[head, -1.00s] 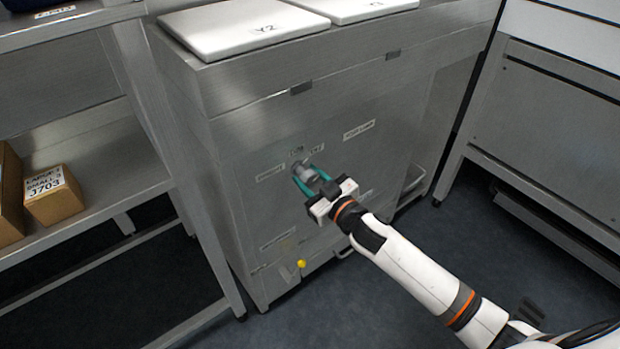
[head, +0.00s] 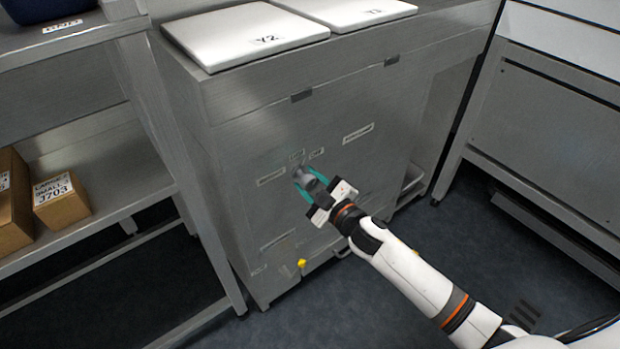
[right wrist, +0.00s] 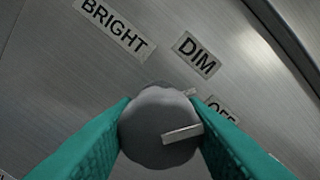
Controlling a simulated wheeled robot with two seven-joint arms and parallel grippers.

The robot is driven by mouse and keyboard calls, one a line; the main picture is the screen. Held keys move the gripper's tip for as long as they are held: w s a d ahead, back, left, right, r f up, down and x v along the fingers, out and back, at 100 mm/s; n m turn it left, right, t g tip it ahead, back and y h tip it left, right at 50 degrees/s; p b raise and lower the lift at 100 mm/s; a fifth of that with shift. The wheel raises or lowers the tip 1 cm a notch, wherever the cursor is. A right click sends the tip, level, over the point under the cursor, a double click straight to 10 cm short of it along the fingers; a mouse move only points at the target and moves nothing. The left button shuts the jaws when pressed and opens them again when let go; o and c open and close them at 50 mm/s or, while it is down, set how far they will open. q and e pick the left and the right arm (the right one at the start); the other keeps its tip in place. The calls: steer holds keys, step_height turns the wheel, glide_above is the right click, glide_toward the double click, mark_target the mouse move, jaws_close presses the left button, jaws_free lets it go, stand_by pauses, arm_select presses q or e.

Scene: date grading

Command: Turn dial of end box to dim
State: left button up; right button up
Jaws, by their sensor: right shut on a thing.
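The end box (head: 230,150) is a grey metal cabinet with a round grey dial (head: 301,173) on its front. My right gripper (head: 309,183) is shut on the dial, its teal fingers on either side of it. In the right wrist view the dial (right wrist: 158,125) sits between the fingers, with a pale bar on its face pointing right. Around it are the labels BRIGHT (right wrist: 115,26) at upper left, DIM (right wrist: 197,55) above right, and OFF (right wrist: 221,110), partly hidden by a finger. A small pale mark shows at the dial's upper right edge. My left gripper is out of view.
White lids (head: 245,36) lie on the cabinet top. A yellow knob (head: 302,263) is low on its front. A shelf rack with cardboard boxes (head: 62,200) stands at left, and another grey metal unit (head: 560,140) at right. Dark floor is free in front.

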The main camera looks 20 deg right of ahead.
steer(key=n, duration=0.2)
steer(key=shift+n+p, duration=0.3)
steer(key=shift+n, duration=0.1)
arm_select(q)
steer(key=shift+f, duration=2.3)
arm_select(e)
steer(key=shift+n, duration=1.6)
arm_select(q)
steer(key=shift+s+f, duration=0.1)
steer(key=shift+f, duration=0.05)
arm_select(e)
steer(key=o, duration=1)
steer(key=shift+s, duration=0.1)
steer(key=shift+s+d+p, duration=0.15)
steer(key=shift+s+p, duration=0.15)
steer(key=shift+s, duration=0.05)
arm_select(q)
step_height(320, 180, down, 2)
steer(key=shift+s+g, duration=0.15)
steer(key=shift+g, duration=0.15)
arm_select(e)
steer(key=v, duration=1.1)
